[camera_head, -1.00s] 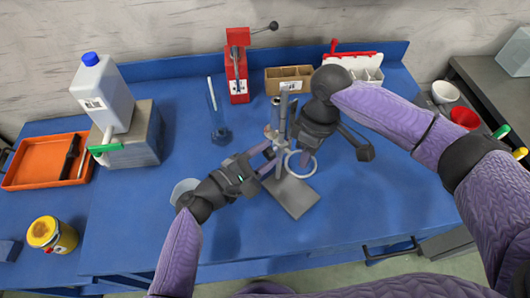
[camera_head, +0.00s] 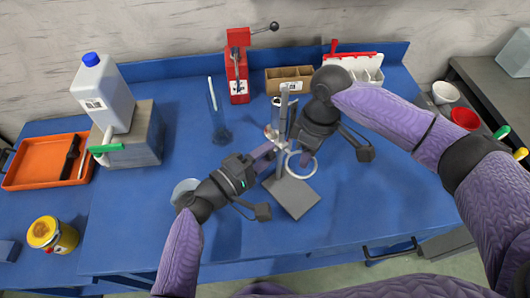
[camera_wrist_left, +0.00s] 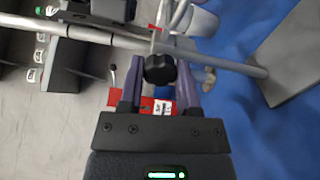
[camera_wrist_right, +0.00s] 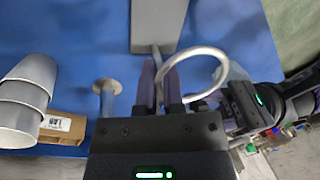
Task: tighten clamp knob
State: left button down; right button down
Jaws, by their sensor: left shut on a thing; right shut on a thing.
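A metal stand has a grey base plate (camera_head: 292,196), an upright rod (camera_head: 283,112) and a pale ring (camera_head: 301,165). The black clamp knob (camera_wrist_left: 160,68) sits on the clamp by the metal rods in the left wrist view. My left gripper (camera_head: 272,150) reaches the stand from the left. Its purple fingers (camera_wrist_left: 160,88) are shut on the knob, one on each side. My right gripper (camera_head: 298,148) comes from the right. The knob is hidden in the head view.
A glass cylinder (camera_head: 217,112) stands left of the stand. Behind are a red press (camera_head: 237,68), a cardboard box (camera_head: 289,79) and a white bin (camera_head: 360,70). A jug (camera_head: 103,92) on a grey block is at left. The front of the blue table (camera_head: 345,222) is clear.

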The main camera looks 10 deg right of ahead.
dwell(0.4)
pick_arm(q)
jog(key=c, duration=0.6)
grip_release()
jog(key=v, duration=1.2)
